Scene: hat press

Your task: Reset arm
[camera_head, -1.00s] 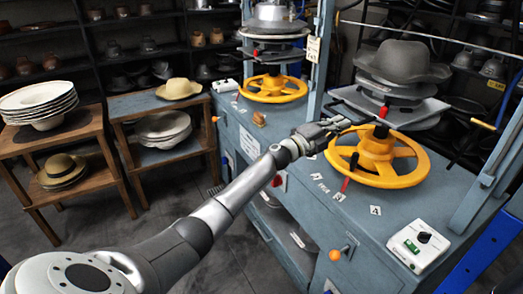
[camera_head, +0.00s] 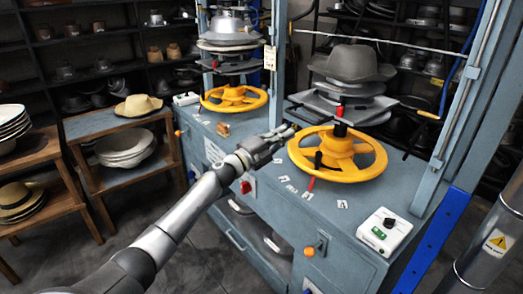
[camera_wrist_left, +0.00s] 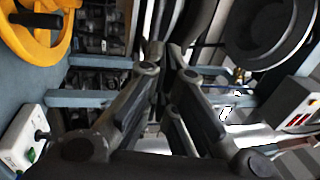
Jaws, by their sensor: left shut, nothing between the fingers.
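My left arm reaches in from the bottom left of the head view. Its gripper (camera_head: 284,133) is shut and empty. It is above the blue-grey press table, just left of the yellow handwheel (camera_head: 338,170) of the nearer press, apart from it in the picture. A grey hat (camera_head: 352,63) sits on top of that press, above stacked metal plates. In the left wrist view, the shut fingers (camera_wrist_left: 165,75) show in the middle. Part of a yellow wheel (camera_wrist_left: 62,45) is at its upper left. My right gripper is not in view.
A second yellow handwheel (camera_head: 233,97) stands farther back on the left. A white control box (camera_head: 390,232) is on the table's right corner. A blue upright (camera_head: 437,235) stands at the right. Wooden stands with hats (camera_head: 138,105) are at the left.

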